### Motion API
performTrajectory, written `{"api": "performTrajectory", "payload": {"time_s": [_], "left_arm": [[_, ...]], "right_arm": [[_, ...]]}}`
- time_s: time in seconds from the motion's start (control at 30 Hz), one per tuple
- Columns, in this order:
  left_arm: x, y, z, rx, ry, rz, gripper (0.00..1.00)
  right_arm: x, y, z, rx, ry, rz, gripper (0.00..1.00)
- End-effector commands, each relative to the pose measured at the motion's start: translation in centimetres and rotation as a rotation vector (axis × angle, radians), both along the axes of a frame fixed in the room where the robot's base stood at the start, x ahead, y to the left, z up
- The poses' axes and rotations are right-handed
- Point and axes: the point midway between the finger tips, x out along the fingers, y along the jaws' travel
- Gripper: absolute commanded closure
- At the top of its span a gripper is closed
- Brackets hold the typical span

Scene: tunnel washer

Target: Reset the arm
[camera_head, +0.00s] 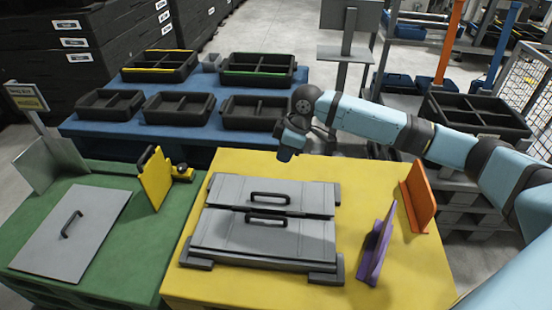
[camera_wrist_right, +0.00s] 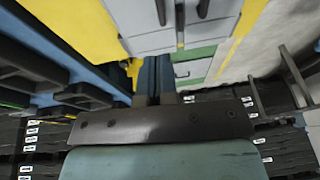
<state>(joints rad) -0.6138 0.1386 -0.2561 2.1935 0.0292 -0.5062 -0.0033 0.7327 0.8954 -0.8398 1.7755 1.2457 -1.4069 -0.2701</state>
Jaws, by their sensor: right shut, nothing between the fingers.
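My right arm (camera_head: 375,120) reaches in from the right in the head view. My right gripper (camera_head: 286,153) hangs above the back edge of the yellow table (camera_head: 222,185), behind the grey lidded case (camera_head: 262,235). Its fingers show in the right wrist view (camera_wrist_right: 156,78) pressed together, with nothing between them. The gripper is apart from the case, whose two dark handles (camera_head: 268,217) are free. My left gripper is not in view.
An orange plate (camera_head: 419,195) and a purple bracket (camera_head: 374,250) stand upright on the yellow table's right. Black trays (camera_head: 180,107) sit on the blue table (camera_head: 140,130) behind. The green table (camera_head: 110,260) at left holds a grey panel (camera_head: 70,230) and a yellow plate (camera_head: 156,178).

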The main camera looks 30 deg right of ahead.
Motion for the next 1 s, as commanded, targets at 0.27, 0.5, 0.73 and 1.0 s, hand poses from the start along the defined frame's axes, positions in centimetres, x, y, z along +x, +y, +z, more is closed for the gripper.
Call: {"api": "performTrajectory", "payload": {"time_s": [0.27,0.5,0.73,1.0], "left_arm": [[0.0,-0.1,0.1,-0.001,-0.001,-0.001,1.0],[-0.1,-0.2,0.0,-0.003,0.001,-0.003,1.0],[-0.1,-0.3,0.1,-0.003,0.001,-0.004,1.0],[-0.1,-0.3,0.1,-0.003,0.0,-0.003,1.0]], "right_arm": [[-0.2,0.2,0.1,0.004,-0.003,0.001,1.0],[-2.3,5.6,-4.7,0.083,-0.069,0.002,1.0],[-6.2,12.3,-9.4,0.225,-0.186,-0.051,1.0],[-11.4,17.4,-12.3,0.382,-0.318,-0.191,1.0]]}}
